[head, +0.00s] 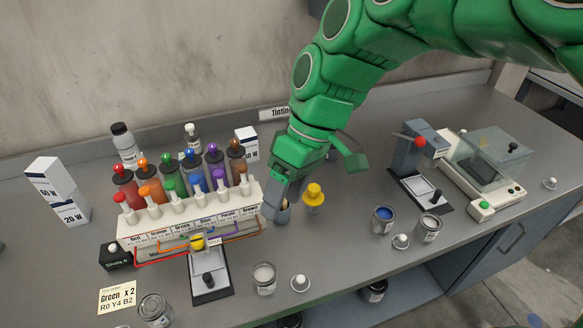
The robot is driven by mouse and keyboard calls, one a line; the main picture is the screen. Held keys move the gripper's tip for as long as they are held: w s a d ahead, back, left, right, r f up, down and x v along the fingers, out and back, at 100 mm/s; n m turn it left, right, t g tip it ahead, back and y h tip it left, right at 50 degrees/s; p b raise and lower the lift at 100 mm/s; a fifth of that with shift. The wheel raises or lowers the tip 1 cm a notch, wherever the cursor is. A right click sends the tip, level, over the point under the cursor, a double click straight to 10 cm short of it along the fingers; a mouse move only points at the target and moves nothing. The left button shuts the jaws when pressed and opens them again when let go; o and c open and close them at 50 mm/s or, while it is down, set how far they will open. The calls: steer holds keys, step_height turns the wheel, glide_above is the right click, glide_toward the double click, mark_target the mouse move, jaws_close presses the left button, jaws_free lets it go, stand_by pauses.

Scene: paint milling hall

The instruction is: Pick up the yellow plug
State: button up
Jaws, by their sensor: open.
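A yellow knob-topped piece (314,196), which looks like the yellow plug, stands on the grey bench just right of my gripper. My gripper (281,198) points down, open, beside the right end of the bottle rack. A small container (284,214) shows partly behind its fingers; I cannot tell whether they touch it. Another small yellow item (198,242) sits at the front of the rack, above a dark scale-like device (209,278). Nothing is visibly held.
The rack (190,214) holds several colored bottles and white-bodied plungers. Open cans (264,277) and a white knob (300,283) stand near the front edge. A grey press (415,160) and a clear-covered balance (487,170) stand right.

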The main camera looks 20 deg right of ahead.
steer(key=w+d+n+y, duration=0.3)
steer(key=w, duration=0.3)
steer(key=n+t+y, duration=0.3)
steer(key=t+y, duration=0.1)
steer(key=t, duration=0.2)
glide_above(317, 187)
steer(key=s+d, duration=0.2)
steer(key=d, duration=0.3)
step_height(317, 187, down, 2)
steer(key=f, duration=1.7)
steer(key=shift+a+f, duration=0.3)
steer(key=shift+f, duration=0.05)
steer(key=shift+x, duration=4)
steer(key=shift+w+r, duration=0.15)
steer(key=shift+r, duration=0.05)
